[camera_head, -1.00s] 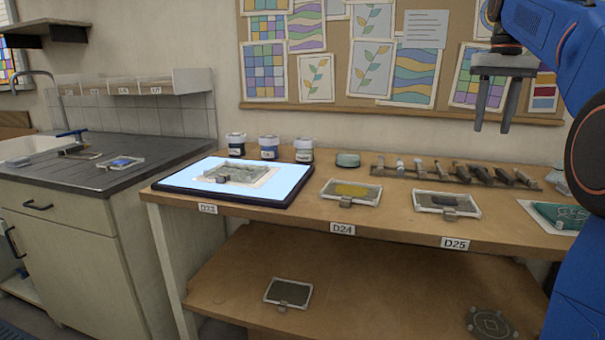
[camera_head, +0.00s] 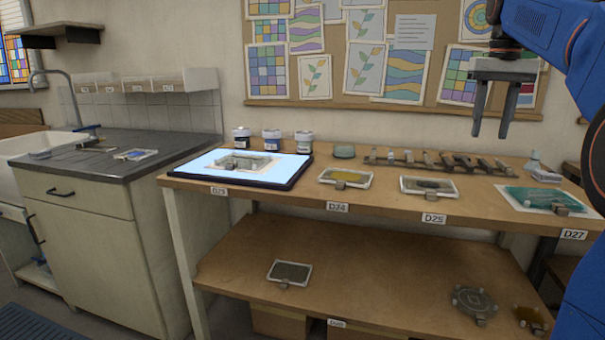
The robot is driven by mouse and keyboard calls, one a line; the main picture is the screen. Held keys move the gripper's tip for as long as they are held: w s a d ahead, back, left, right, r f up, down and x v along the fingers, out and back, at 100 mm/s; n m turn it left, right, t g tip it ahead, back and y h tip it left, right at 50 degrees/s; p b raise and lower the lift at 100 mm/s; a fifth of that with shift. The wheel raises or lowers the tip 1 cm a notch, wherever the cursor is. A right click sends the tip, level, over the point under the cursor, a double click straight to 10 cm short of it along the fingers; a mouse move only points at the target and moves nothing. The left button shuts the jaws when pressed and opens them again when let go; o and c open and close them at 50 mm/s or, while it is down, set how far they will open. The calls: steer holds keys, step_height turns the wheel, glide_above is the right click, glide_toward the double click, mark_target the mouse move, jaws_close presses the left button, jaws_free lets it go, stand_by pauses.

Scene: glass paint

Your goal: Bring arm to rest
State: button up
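My gripper (camera_head: 490,122) hangs at the upper right of the head view, fingers pointing down. Its two grey fingers are apart with nothing between them. It is in front of the pinboard and wall, raised above the workbench (camera_head: 480,215). My blue arm fills the right edge and hides part of the bench's right end.
The bench carries a lit panel (camera_head: 195,176), several jars, small framed panes (camera_head: 345,178), a tool rack (camera_head: 450,165) and a teal pane (camera_head: 540,198). A lower shelf (camera_head: 360,270) holds more pieces. A sink counter (camera_head: 105,160) stands left.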

steer(key=s+a+f+n+t, duration=0.1)
steer(key=s+a+f, duration=0.3)
steer(key=s+f, duration=0.5)
steer(key=s+a+f+n+t, duration=0.1)
steer(key=s+a+f, duration=0.4)
steer(key=s+f, duration=0.5)
steer(key=s+a+f+n+t, duration=0.1)
steer(key=s+a+f, duration=0.4)
steer(key=s+f, duration=0.5)
step_height(320, 180, down, 6)
steer(key=shift+a+f+t, duration=0.2)
steer(key=shift+t, duration=0.6)
